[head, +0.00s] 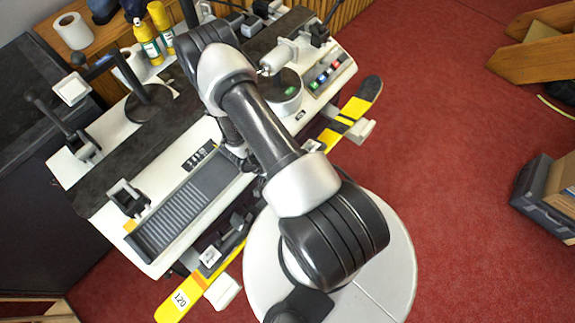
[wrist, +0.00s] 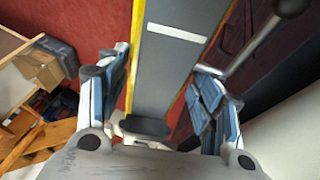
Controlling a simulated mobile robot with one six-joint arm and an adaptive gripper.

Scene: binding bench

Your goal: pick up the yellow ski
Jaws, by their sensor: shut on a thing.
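The yellow ski (head: 192,288) runs diagonally along the front of the bench in the head view. Its end marked "120" shows at the lower left, and its dark-tipped yellow end shows at the upper right. My arm hides its middle. In the wrist view, the ski (wrist: 172,62) is a dark grey face with yellow edges and a white stripe, lying between the two fingers. My gripper (wrist: 160,78) is shut on it, with one finger along each side. In the head view my gripper is hidden behind my arm.
The white bench (head: 165,255) carries clamps, a grey ribbed tray and a button panel (head: 328,72). Yellow bottles (head: 147,43) and a paper roll (head: 73,30) stand behind it. Red floor (head: 450,150) is open at the right, with a grey crate (head: 545,200) at its edge.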

